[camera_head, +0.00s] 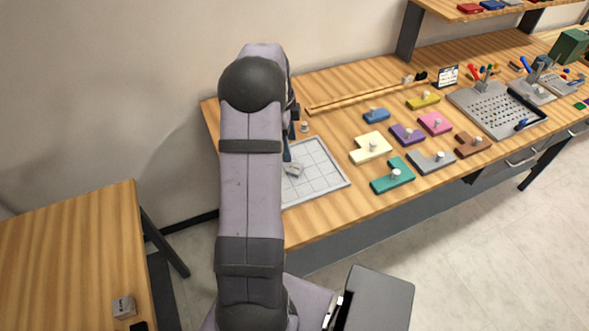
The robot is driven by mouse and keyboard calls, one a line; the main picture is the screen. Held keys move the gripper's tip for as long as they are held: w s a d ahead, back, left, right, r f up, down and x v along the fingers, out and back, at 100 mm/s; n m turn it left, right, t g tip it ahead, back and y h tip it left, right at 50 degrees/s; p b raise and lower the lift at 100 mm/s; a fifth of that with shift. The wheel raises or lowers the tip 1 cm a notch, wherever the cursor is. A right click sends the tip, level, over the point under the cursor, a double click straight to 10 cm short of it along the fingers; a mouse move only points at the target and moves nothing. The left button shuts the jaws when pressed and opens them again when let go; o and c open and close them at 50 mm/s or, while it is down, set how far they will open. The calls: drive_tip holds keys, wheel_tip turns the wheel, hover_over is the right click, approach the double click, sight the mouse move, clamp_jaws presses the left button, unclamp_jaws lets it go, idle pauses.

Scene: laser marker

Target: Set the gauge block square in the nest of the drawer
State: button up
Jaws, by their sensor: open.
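A small grey metal block (123,306), which looks like the gauge block, lies on the wooden table at the lower left, near that table's right edge. Its fine detail is too small to read. My arm stands upright in the middle of the view and bends over at the top. Its far end is hidden behind the upright link, so I cannot make out my gripper's fingers. The block is well apart from the visible arm, to its lower left.
A gridded white board (318,178) lies on the long bench, with a small grey item (293,169) on it. Several knobbed coloured pieces, such as a teal one (391,179), lie to the right. A holed grey plate (495,109) holds tools. A floor gap separates the tables.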

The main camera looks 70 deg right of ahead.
sight(295, 168)
drive_tip(key=shift+s+a+m+y, duration=0.3)
drive_tip(key=shift+a+m, duration=0.3)
drive_tip(key=shift+a, duration=0.15)
drive_tip(key=shift+m, duration=0.6)
drive_tip(key=shift+s+f+p, duration=0.15)
drive_tip(key=shift+f+p, duration=0.3)
drive_tip(key=shift+f, duration=0.6)
drive_tip(key=shift+s+f+p, duration=0.2)
drive_tip(key=shift+f+p, duration=0.3)
drive_tip(key=shift+p, duration=0.1)
drive_tip(key=f+p, duration=0.1)
drive_tip(key=f, duration=0.2)
drive_tip(key=shift+s+d+p, duration=0.2)
drive_tip(key=shift+s+p, duration=0.1)
drive_tip(key=shift+p, duration=0.05)
drive_tip(key=shift+f, duration=0.55)
